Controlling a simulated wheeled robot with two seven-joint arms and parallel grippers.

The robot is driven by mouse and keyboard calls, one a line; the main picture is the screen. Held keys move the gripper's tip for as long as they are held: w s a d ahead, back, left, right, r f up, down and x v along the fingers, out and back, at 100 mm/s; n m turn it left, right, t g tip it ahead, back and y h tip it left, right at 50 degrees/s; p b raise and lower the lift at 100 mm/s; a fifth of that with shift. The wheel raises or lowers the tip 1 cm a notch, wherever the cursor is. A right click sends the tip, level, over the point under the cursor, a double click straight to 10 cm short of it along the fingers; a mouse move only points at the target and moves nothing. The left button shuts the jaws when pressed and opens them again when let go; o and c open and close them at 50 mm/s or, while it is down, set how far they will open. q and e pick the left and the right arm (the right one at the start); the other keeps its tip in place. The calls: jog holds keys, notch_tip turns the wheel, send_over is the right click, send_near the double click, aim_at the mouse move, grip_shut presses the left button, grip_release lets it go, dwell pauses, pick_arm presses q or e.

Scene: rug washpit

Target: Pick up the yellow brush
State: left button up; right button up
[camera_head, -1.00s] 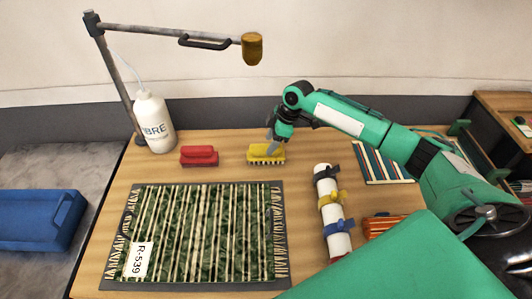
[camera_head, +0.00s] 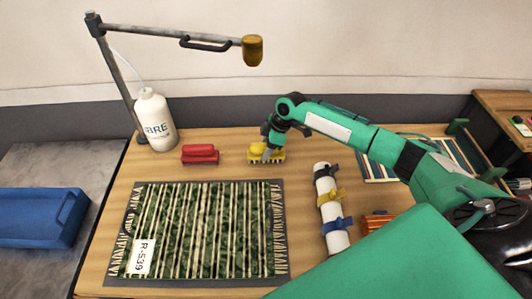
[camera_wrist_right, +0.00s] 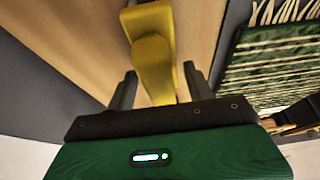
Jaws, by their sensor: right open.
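The yellow brush (camera_head: 256,157) lies on the table behind the rug sample, to the right of the red brush. My right gripper (camera_head: 268,148) is over it, pointing down at its right part. In the right wrist view the yellow brush (camera_wrist_right: 153,62) runs between the two dark fingers of my open right gripper (camera_wrist_right: 158,85). A gap shows at the left finger; whether the right finger touches the brush I cannot tell. My left gripper is not in view.
A red brush (camera_head: 200,154) and a white bottle (camera_head: 155,120) stand to the left. A striped green rug (camera_head: 205,232) lies in front. A white roll with straps (camera_head: 331,208) lies to the right.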

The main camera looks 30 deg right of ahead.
jog(key=shift+c, duration=0.4)
jog(key=c, duration=0.8)
notch_tip(320, 180, up, 20)
jog(key=b, duration=0.4)
jog(key=shift+r, duration=0.25)
